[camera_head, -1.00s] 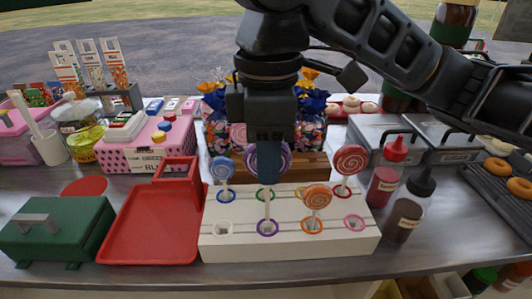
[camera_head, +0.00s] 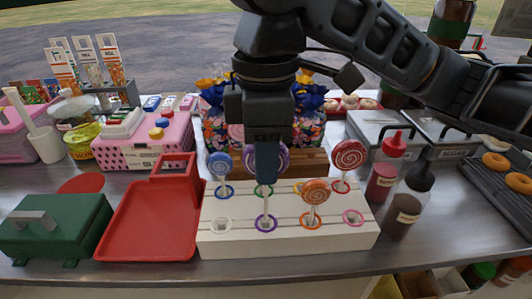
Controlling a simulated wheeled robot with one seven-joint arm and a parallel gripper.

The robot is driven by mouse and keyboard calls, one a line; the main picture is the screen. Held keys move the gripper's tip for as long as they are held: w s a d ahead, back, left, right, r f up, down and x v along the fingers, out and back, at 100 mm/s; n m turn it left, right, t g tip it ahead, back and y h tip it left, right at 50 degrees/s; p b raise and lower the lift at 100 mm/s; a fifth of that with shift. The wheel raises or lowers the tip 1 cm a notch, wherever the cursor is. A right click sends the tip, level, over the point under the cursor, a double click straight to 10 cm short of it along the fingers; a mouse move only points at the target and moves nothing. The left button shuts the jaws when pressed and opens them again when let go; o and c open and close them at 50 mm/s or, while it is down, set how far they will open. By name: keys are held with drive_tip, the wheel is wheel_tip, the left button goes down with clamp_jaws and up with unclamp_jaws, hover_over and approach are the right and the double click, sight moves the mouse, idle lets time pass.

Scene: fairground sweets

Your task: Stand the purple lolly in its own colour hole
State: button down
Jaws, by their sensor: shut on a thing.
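The purple lolly (camera_head: 284,159) stands upright in my gripper (camera_head: 266,183); the finger hides the middle of its head. Its white stick reaches down to the purple ring (camera_head: 265,222) in the front row of the white stand (camera_head: 288,244). I cannot tell how deep the stick end sits in that hole. My gripper is shut on the lolly, above the stand. A blue lolly (camera_head: 220,164) and a red lolly (camera_head: 349,156) stand in the back row. An orange lolly (camera_head: 315,191) stands in the front row.
The pink ring (camera_head: 353,217) and white ring (camera_head: 221,225) are empty. A red tray (camera_head: 150,225) lies left of the stand. Red (camera_head: 385,170) and dark (camera_head: 409,205) sauce bottles stand close at right. Wrapped sweets (camera_head: 306,128) stand behind.

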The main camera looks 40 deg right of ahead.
drive_tip(key=shift+f, duration=0.15)
drive_tip(key=shift+f, duration=0.2)
drive_tip(key=shift+p, duration=0.35)
drive_tip(key=shift+f, duration=0.1)
idle(0.4)
drive_tip(key=shift+f+b, duration=0.3)
drive_tip(key=shift+f, duration=0.2)
drive_tip(key=shift+f+b, duration=0.3)
drive_tip(key=shift+f, duration=0.5)
